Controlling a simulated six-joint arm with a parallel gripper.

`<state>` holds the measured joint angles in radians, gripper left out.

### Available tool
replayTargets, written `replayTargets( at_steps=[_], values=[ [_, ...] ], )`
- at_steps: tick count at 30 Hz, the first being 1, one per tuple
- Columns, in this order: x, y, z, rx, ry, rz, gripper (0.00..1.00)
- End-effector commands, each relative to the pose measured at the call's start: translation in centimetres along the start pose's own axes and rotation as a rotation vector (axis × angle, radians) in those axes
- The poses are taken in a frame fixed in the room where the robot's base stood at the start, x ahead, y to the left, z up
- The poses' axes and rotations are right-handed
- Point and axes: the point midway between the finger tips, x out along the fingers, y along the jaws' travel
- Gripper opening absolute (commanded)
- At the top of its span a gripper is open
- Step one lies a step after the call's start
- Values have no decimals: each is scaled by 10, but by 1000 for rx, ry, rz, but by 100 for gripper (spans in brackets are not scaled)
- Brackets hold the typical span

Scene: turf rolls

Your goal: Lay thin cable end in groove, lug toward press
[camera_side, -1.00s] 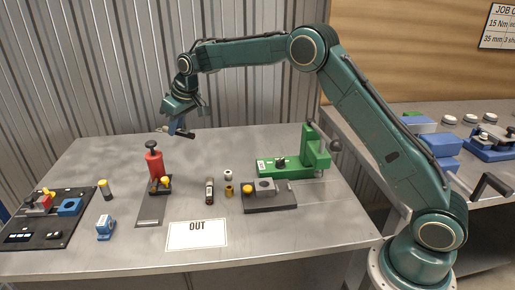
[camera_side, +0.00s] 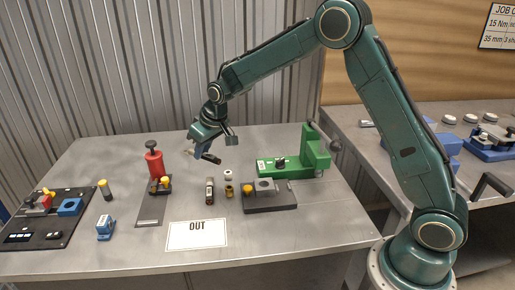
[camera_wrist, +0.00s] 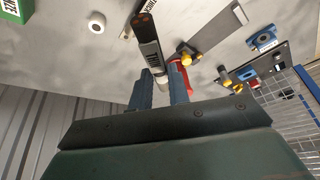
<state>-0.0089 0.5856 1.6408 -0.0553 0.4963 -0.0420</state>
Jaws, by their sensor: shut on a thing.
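My gripper (camera_side: 206,142) is shut on the thin cable end (camera_side: 208,158), holding it above the table behind the loose parts. In the wrist view the cable end (camera_wrist: 150,45) is a dark stick with a pale label, sticking out past my fingertips (camera_wrist: 165,88); its pale end lies between the fingers. In the side view its dark end points right and slightly down. A red press-like cylinder (camera_side: 154,164) with a black knob stands left of my gripper, behind a flat grey strip (camera_side: 151,208) with a yellow-knobbed clamp. I cannot clearly make out a groove or the lug.
A dark labelled piece (camera_side: 209,191), a white ring (camera_side: 228,177) and a brass piece (camera_side: 229,191) are below my gripper. A green lever press (camera_side: 312,158) and a dark fixture plate (camera_side: 272,206) are at right. An OUT card (camera_side: 197,235) lies in front.

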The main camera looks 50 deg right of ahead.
Motion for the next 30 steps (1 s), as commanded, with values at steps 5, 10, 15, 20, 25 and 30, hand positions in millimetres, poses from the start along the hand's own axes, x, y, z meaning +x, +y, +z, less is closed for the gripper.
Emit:
replayTargets(
  at_steps=[5, 10, 15, 20, 25, 30],
  values=[
    [-1, 2, 34, 24, 0, 12, 0],
    [-3, 4, 67, 44, -1, 25, 0],
    [-7, 6, 99, 60, 1, 38, 0],
    [-10, 7, 121, 71, 2, 47, 0],
    [-12, 7, 134, 76, 2, 51, 0],
    [-12, 7, 136, 77, 3, 53, 0]
  ],
)
